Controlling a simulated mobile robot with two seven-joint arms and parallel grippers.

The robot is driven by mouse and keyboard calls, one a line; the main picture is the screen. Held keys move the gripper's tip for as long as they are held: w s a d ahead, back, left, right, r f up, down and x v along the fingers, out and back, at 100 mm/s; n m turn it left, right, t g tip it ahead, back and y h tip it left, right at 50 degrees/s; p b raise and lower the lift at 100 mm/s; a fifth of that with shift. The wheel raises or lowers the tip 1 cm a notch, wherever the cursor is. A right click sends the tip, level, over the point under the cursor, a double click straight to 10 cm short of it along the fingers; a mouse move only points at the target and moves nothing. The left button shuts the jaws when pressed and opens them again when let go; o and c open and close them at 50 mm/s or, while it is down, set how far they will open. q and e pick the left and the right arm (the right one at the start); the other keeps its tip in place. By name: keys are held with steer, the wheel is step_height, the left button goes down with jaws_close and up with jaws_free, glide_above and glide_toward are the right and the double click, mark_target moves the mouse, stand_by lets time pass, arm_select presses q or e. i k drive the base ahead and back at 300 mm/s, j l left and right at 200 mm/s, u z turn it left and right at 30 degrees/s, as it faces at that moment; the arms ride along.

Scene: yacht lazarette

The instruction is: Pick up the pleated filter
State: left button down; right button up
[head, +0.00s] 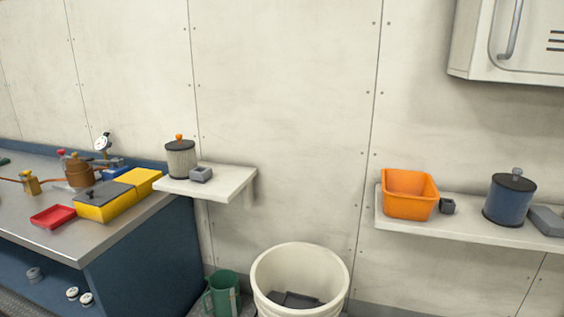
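A beige cylinder with a dark lid and an orange knob, which looks like the pleated filter (181,160), stands upright on a small white wall shelf (227,183) left of centre. Its pleats are too small to make out clearly. A blue cylinder (508,200) with a dark lid and grey knob, similar in shape, stands on the right wall shelf (465,229). Neither of my grippers is in view.
A small grey block (201,174) sits close beside the beige cylinder. The workbench (135,222) at left holds a yellow box (105,207) and red tray (52,216). An orange bin (409,195) is on the right shelf. A white bucket (300,262) and green jug (222,292) stand below.

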mark_target(181, 154)
steer(key=z, duration=0.55)
steer(key=j+z, duration=0.75)
steer(key=j, duration=0.15)
steer(key=k+j+z, duration=0.1)
steer(key=j+z, duration=0.15)
steer(key=j, duration=0.7)
